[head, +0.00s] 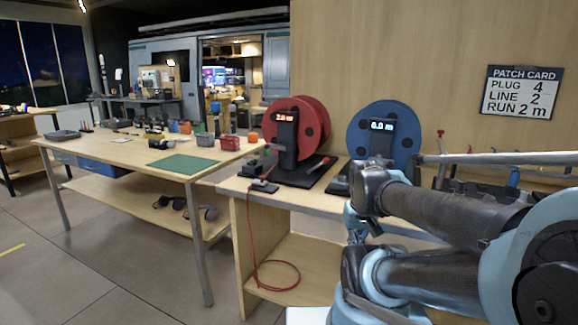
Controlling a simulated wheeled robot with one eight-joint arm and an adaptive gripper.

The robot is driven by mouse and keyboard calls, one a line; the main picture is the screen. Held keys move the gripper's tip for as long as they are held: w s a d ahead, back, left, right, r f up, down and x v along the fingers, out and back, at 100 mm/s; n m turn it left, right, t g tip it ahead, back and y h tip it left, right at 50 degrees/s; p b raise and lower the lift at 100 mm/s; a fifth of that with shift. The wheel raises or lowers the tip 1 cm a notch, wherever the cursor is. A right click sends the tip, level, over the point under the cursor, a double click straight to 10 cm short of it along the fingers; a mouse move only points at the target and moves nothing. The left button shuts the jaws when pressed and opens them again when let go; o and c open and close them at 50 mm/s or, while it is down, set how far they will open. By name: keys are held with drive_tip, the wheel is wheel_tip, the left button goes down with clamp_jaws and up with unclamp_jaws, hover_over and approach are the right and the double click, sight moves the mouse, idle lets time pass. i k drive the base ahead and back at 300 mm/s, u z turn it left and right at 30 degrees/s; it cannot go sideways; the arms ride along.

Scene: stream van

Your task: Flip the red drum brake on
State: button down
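The red drum (314,113) stands upright on a black base plate (303,176) on the bench in the middle. A dark post in front of it carries a display (285,117) that reads about 2.0 m. A small red-handled lever (320,166) sits tilted at the plate's right side; it looks like the brake, but its on or off position is unclear. A red cable (251,225) hangs from the bench and coils on the lower shelf. My arm fills the lower right, folded. My gripper's fingers do not show.
A blue drum (402,122) with a display reading 0.0 m stands right of the red one, partly behind my arm. A patch card (518,92) hangs on the wooden wall. A table (120,150) with a green mat (190,164) and small items stands left. Floor at lower left is clear.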

sight(326, 160)
drive_tip(key=u, duration=0.1)
drive_tip(key=i, duration=0.1)
drive_tip(key=u, duration=0.15)
drive_tip(key=k, duration=1.8)
drive_tip(key=z, duration=0.5)
drive_tip(key=i, duration=1)
drive_tip(key=u, duration=0.05)
